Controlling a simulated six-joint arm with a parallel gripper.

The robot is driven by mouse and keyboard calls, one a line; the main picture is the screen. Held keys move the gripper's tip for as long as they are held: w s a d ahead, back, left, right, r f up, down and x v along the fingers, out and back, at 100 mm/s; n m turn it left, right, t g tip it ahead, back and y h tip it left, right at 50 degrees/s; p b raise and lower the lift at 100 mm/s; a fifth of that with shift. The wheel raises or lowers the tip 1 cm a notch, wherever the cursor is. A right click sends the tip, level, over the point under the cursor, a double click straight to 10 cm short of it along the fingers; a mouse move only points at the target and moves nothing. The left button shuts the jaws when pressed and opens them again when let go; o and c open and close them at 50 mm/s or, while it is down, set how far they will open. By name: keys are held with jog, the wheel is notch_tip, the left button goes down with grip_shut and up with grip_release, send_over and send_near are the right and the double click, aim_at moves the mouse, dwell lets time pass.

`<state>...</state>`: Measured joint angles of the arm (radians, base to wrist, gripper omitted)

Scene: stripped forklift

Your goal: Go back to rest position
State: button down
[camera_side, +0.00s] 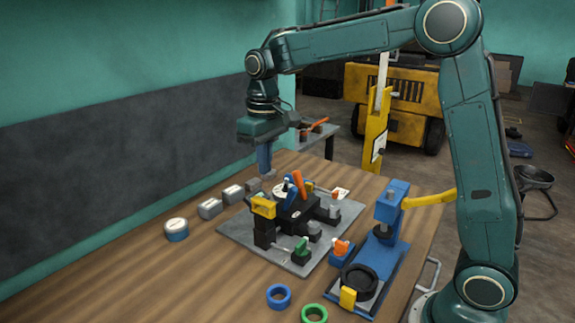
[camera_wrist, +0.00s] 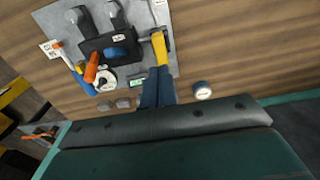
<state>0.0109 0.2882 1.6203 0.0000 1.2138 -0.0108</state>
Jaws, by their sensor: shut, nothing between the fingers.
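My gripper (camera_side: 266,174) hangs from the arm with its blue fingers pointing down, over the table's far side behind the fixture. Its fingers are together with nothing between them. In the wrist view the two blue fingers (camera_wrist: 158,70) lie side by side, pointing toward the fixture's yellow part. The black fixture (camera_side: 292,212) stands on a grey plate (camera_side: 240,229), with orange, blue, yellow and green parts on it. It also shows in the wrist view on the grey plate (camera_wrist: 60,27). The gap between fingertips and table is hard to judge.
Grey blocks (camera_side: 210,208) and a blue round piece with a white top (camera_side: 176,229) lie left of the plate. A blue press (camera_side: 385,240) stands right of it. A blue ring (camera_side: 279,296) and a green ring (camera_side: 314,313) lie in front. A wall borders the left.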

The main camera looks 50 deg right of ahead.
jog(key=s+r+t, duration=0.3)
jog(key=s+r, duration=0.2)
jog(key=s, duration=0.9)
jog(key=s+f+t, duration=0.2)
jog(key=s+f, duration=0.1)
jog(key=s, duration=0.9)
jog(key=shift+s+a+f, duration=0.15)
jog(key=shift+a, duration=0.1)
